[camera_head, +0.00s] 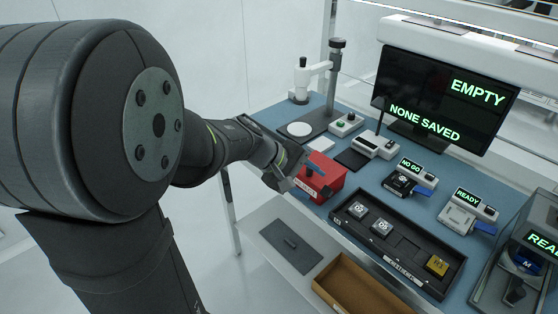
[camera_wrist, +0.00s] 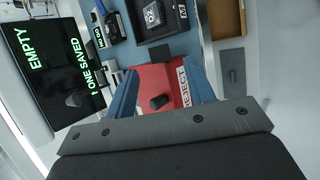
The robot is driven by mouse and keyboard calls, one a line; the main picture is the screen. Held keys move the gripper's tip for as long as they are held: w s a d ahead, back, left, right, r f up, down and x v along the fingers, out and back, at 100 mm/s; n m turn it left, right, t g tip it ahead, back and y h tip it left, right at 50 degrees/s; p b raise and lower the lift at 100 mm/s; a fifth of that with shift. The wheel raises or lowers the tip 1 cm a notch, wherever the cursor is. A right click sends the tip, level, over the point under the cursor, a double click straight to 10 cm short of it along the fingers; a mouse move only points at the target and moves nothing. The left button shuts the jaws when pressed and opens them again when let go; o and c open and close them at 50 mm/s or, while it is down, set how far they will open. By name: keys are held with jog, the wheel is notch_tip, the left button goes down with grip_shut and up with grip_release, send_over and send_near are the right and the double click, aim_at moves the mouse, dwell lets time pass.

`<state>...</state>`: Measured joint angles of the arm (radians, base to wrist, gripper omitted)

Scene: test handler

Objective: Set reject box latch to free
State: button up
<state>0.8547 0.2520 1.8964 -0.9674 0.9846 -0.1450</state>
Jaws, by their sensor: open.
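The red reject box (camera_head: 327,178) stands at the near left edge of the blue bench. In the wrist view the red box (camera_wrist: 160,79) carries a white REJECT label (camera_wrist: 184,83) and a short black knob (camera_wrist: 159,102), apparently its latch. My gripper (camera_head: 308,172) is at the box and partly covers it in the head view. In the wrist view my gripper (camera_wrist: 164,72) is open, its two blue fingers on either side of the knob with gaps visible on both sides. I cannot tell the latch's setting or the fingers' height above it.
A black tray (camera_head: 345,222) with several square parts lies right of the box. A monitor (camera_head: 440,97) reading EMPTY and NONE SAVED stands behind. Small devices (camera_head: 405,183) crowd the bench. A brown open bin (camera_head: 355,290) and a grey panel (camera_head: 290,244) are below its front edge.

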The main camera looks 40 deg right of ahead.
aim_at(325, 191)
jog(key=v, duration=1.3)
jog(key=shift+w+a+r, duration=0.15)
jog(key=shift+a, duration=0.05)
jog(key=x, duration=1.7)
jog(key=shift+d, duration=0.15)
